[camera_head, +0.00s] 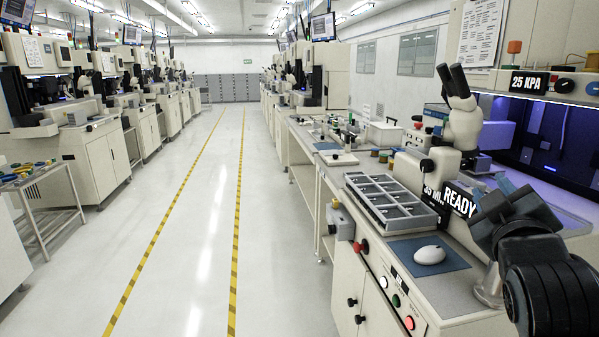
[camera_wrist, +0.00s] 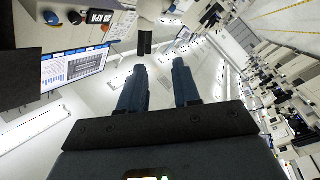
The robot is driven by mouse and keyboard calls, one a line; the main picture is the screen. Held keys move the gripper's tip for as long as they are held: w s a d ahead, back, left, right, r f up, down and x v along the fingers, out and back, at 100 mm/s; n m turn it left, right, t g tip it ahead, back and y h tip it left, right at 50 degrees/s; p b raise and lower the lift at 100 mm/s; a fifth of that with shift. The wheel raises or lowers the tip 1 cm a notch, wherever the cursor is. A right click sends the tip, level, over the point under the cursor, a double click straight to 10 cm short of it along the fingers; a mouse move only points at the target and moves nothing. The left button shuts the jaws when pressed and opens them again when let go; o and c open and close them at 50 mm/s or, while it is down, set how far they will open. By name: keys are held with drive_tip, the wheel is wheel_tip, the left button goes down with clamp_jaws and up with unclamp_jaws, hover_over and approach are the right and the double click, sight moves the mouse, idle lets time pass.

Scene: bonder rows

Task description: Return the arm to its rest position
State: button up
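My arm reaches in from the lower right of the head view, bent over the right-hand bench beside the microscope. My gripper (camera_head: 493,192) is at its end, with bluish fingers near the READY sign. In the wrist view my gripper (camera_wrist: 159,66) has two dark blue fingers standing apart, with nothing seen between them. The wrist view is tilted and looks across the room towards ceiling lights and a monitor (camera_wrist: 75,68). The gripper appears to be above the bench top and holds nothing visible.
The white microscope (camera_head: 462,120) stands close to my gripper. A grey compartment tray (camera_head: 425,226), a white mouse (camera_head: 430,255) on a blue mat (camera_head: 455,263) and a READY sign (camera_head: 459,201) are on the bench (camera_head: 440,293). The aisle floor (camera_head: 200,230) between yellow-black lines is clear.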

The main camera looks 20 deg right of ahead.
drive_tip(key=s+a+f+n+t+y, duration=0.1)
drive_tip(key=s+a+f+y, duration=0.35)
drive_tip(key=a+f, duration=0.3)
drive_tip(key=s+a+f+n+t+y, duration=0.1)
drive_tip(key=s+a+f+n+y, duration=0.1)
drive_tip(key=s+a+f+y, duration=0.45)
drive_tip(key=s+a+f+m, duration=0.1)
drive_tip(key=s+a+f, duration=0.1)
drive_tip(key=s, duration=0.4)
drive_tip(key=s+a+f+m+g+y, duration=0.1)
drive_tip(key=s+a+f, duration=0.1)
drive_tip(key=s+a, duration=0.3)
drive_tip(key=s+a+f+m, duration=0.2)
drive_tip(key=s+a, duration=0.2)
drive_tip(key=s, duration=0.4)
drive_tip(key=shift+a+f+y, duration=0.15)
drive_tip(key=shift+f+y, duration=0.25)
